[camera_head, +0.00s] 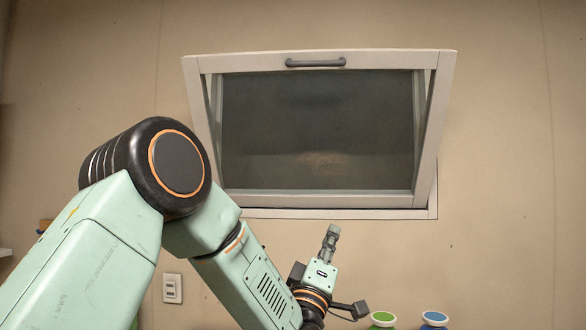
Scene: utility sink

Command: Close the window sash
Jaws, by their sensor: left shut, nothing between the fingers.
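The window sash (446,110) is a pale frame around dark glass on the wall. It is tilted open, its top edge leaning out from the wall and its bottom edge near the fixed window frame (330,213). A dark handle (316,62) sits at the middle of its top rail. My left gripper (331,236) is below the window, pointing up, with its fingers together and nothing in them. It appears apart from the sash and well below the handle. My right gripper is not in view.
A green-topped container (383,318) and a blue-topped container (435,318) stand at the bottom right, close to my left wrist. A wall outlet (172,288) is at the lower left. The wall right of the window is clear.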

